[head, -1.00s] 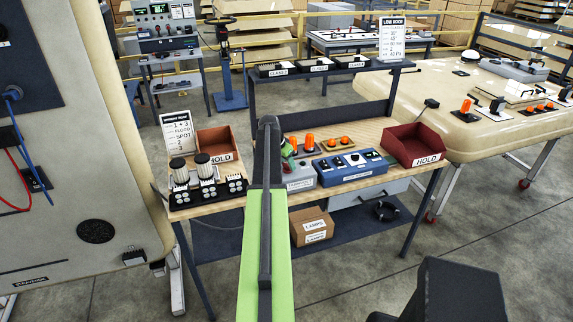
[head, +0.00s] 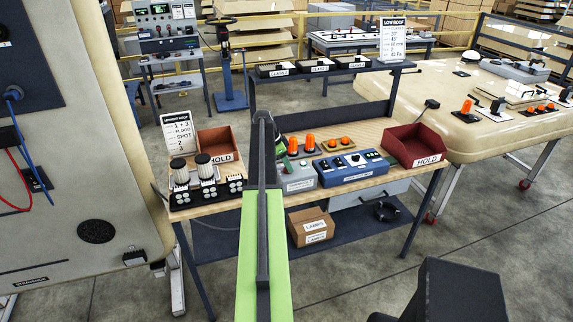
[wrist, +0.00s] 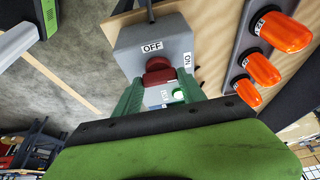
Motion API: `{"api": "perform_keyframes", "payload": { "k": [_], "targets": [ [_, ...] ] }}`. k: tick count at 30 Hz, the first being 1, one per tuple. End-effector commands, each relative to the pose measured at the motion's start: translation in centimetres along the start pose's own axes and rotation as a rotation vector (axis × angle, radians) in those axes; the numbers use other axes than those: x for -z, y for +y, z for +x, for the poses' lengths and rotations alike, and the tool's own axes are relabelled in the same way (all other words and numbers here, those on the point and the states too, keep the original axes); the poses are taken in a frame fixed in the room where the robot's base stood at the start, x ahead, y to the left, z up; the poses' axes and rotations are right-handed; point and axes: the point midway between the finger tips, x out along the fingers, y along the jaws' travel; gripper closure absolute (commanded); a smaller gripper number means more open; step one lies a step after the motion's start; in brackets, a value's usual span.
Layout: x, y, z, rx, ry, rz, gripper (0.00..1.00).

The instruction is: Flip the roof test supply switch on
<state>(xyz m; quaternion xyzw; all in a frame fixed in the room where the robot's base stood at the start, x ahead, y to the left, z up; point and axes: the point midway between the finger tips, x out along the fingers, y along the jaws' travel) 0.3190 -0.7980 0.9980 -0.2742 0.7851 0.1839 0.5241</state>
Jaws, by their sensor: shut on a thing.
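The switch box (wrist: 150,35) is a grey box with an OFF label on one face and an ON label at its right edge in the wrist view. It also shows on the workbench in the head view (head: 299,182), partly behind my arm. A red switch handle (wrist: 158,66) stands out from the box. My gripper (wrist: 160,82) has its green fingers on both sides of this handle and is shut on it. I cannot tell which way the handle is set. A small green lamp (wrist: 180,95) shows beside the right finger.
Orange lamps (wrist: 264,69) stand close to the right of the box in the wrist view. A blue control box (head: 350,168), a red HOLD bin (head: 416,143) and a black switch unit (head: 207,188) share the workbench (head: 372,132). A shelf (head: 330,71) rises behind.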

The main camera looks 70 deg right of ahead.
Motion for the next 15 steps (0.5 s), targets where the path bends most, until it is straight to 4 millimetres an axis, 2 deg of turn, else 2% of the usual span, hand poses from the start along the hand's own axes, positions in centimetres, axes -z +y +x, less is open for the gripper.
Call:
{"api": "perform_keyframes", "payload": {
  "k": [9, 10, 15],
  "targets": [
    [0.28, 0.13, 0.07, -0.003, 0.004, 0.006, 0.93],
    [0.29, 0.13, 0.07, -0.003, 0.004, 0.006, 0.51],
    [0.18, 0.08, 0.04, -0.002, 0.002, 0.004, 0.30]
  ]
}}
